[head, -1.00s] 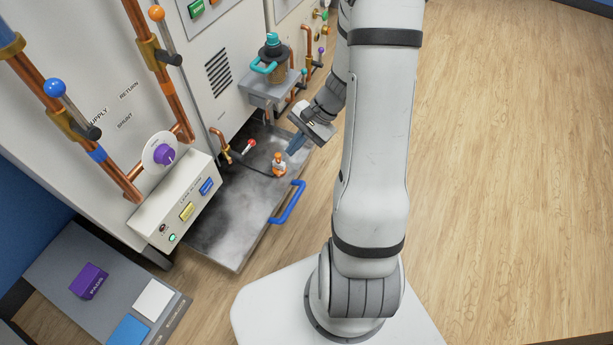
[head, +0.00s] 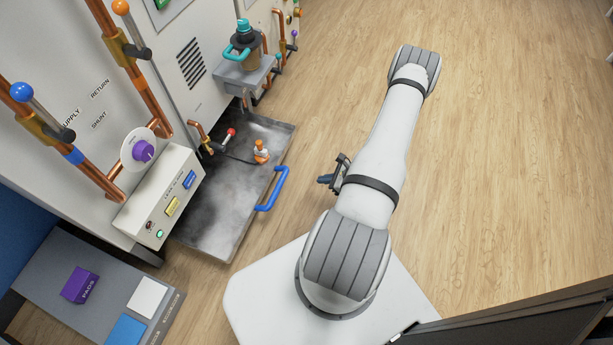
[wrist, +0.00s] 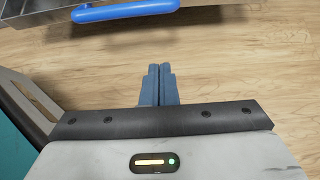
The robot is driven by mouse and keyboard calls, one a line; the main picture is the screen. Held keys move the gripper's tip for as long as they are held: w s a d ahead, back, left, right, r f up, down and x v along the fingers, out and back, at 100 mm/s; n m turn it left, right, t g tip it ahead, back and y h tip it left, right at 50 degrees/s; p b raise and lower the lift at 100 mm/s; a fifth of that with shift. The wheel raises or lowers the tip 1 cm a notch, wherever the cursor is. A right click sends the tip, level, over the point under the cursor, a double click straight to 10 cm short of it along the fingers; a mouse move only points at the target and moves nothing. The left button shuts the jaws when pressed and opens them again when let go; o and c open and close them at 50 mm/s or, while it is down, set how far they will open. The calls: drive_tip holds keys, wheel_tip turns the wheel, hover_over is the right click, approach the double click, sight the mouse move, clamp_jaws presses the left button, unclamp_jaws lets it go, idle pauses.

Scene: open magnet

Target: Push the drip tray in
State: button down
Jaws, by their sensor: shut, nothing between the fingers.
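The drip tray (head: 216,222) is a grey metal tray that sticks out from the foot of the white cabinet in the head view. Its blue handle (head: 273,190) is on its right-hand front edge, facing my arm. In the wrist view the handle (wrist: 125,10) and the tray's front edge (wrist: 40,12) show at the top. My gripper (head: 324,180) is to the right of the handle, apart from it, and partly hidden by my arm. In the wrist view its blue fingers (wrist: 158,84) are shut together with nothing between them and point toward the tray.
A small orange-and-white bottle (head: 261,152) stands on the tray near a red-knobbed tap (head: 230,133). A grey shelf (head: 245,78) with a teal-topped vessel (head: 243,40) is above the tray's far end. A low grey bench (head: 70,262) is at lower left. Wood floor on the right is clear.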

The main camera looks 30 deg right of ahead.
drive_tip(key=w+a+f+b, duration=0.4)
drive_tip(key=w+a+f, duration=0.1)
drive_tip(key=w+a, duration=0.2)
drive_tip(key=shift+w, duration=0.9)
